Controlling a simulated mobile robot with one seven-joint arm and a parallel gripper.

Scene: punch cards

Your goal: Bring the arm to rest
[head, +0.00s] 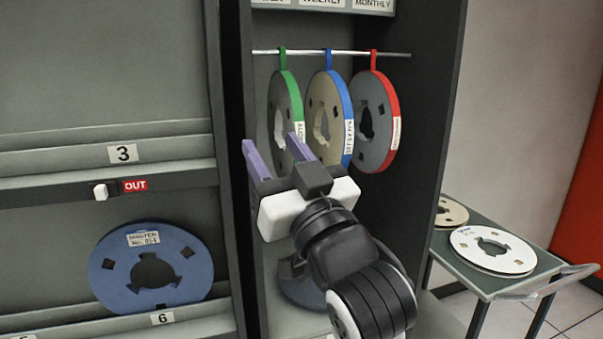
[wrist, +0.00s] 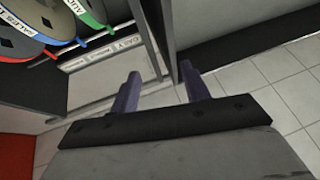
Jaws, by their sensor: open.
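My gripper (head: 272,160) is open and empty, with its two purple fingers apart and pointing up and away in the head view. It is in front of the open cabinet, below and left of the hanging reels. In the wrist view the gripper (wrist: 161,92) has nothing between its fingers, and a dark cabinet edge and the floor show beyond them. My arm covers part of the cabinet's lower inside.
Green (head: 286,108), blue (head: 329,120) and red (head: 376,122) rimmed reels hang from a rail (head: 420,54). A blue reel (head: 150,268) stands in the left rack. Another reel (head: 300,287) sits low in the cabinet. A cart (head: 470,268) at right holds two reels.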

